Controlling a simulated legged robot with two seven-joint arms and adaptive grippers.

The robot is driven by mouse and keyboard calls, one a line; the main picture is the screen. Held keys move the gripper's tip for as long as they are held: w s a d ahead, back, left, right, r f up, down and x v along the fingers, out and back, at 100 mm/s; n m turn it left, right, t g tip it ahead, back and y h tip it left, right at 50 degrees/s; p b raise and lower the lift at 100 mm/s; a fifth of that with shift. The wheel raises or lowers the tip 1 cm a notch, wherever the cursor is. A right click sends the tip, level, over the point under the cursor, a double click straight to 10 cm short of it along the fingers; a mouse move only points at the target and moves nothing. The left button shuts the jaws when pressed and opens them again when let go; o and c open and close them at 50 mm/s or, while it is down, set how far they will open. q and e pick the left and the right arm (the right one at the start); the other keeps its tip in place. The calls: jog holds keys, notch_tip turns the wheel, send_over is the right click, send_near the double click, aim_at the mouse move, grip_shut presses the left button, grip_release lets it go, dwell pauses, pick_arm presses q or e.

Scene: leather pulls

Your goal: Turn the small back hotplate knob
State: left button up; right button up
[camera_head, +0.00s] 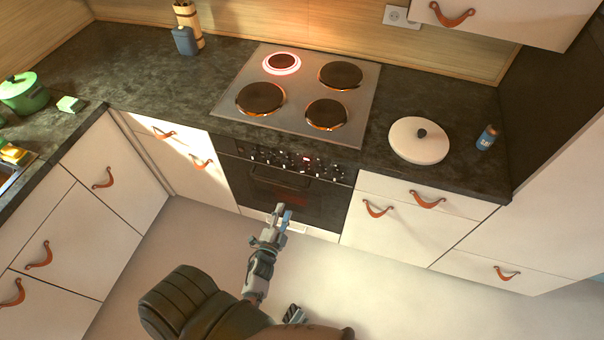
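The small back hotplate (282,62) is at the back left of the hob, with a bright red glowing ring around it. A row of small knobs (292,162) runs along the top of the oven front, with a small red light among them. Which knob belongs to the small back hotplate is too small to tell. My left gripper (281,210) is in front of the oven door, below the knobs and apart from them. It seems to hold nothing; its finger gap is too small to judge. A grey part low in the view (294,313) may be my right gripper, mostly hidden.
The oven handle (280,178) lies between my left gripper and the knobs. A white lidded pan (419,140) and a blue bottle (487,137) stand right of the hob (366,104). A green pot (23,92) is far left. The floor in front is clear.

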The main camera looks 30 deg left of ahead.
pick_arm(q)
send_near(300, 172)
jog(key=b+x, duration=0.1)
jog(key=x, duration=0.7)
jog(key=shift+d, duration=0.15)
jog(key=shift+w, duration=0.3)
jog(key=shift+w+a, duration=0.15)
jog(key=shift+a, duration=0.15)
pick_arm(e)
jog(key=shift+w+a+r, duration=0.1)
jog(key=shift+w+r, duration=0.3)
jog(key=shift+r, duration=0.45)
pick_arm(q)
jog(key=shift+c, duration=0.2)
jog(key=shift+d+f, duration=0.1)
grip_shut()
